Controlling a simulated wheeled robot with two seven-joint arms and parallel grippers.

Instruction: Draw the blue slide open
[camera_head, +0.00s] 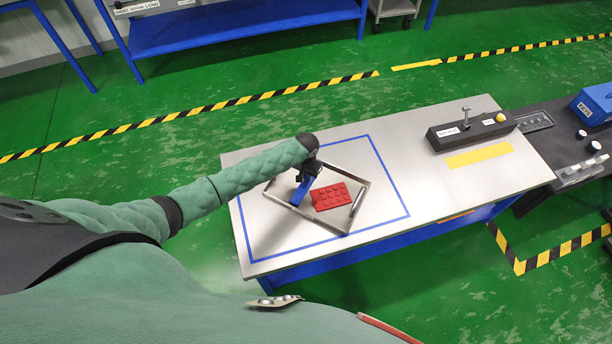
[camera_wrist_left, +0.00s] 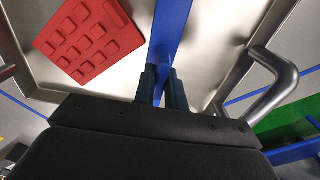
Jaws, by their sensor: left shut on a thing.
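My left gripper (camera_head: 305,178) reaches over the metal tray (camera_head: 340,229) on the table and points down. It is shut on a blue bar (camera_head: 300,193) at the tray's left part. In the left wrist view the blue bar (camera_wrist_left: 172,25) runs away from between the two dark fingertips (camera_wrist_left: 163,85). Whether this bar is the blue slide I cannot tell; no other slide shows clearly. My right gripper is out of view.
A red studded block (camera_head: 331,196) lies in the tray, beside the bar. The tray has bar handles (camera_wrist_left: 275,85). A black fixture (camera_head: 470,131) with a yellow knob stands at the table's far right. A blue box (camera_head: 595,103) is beyond.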

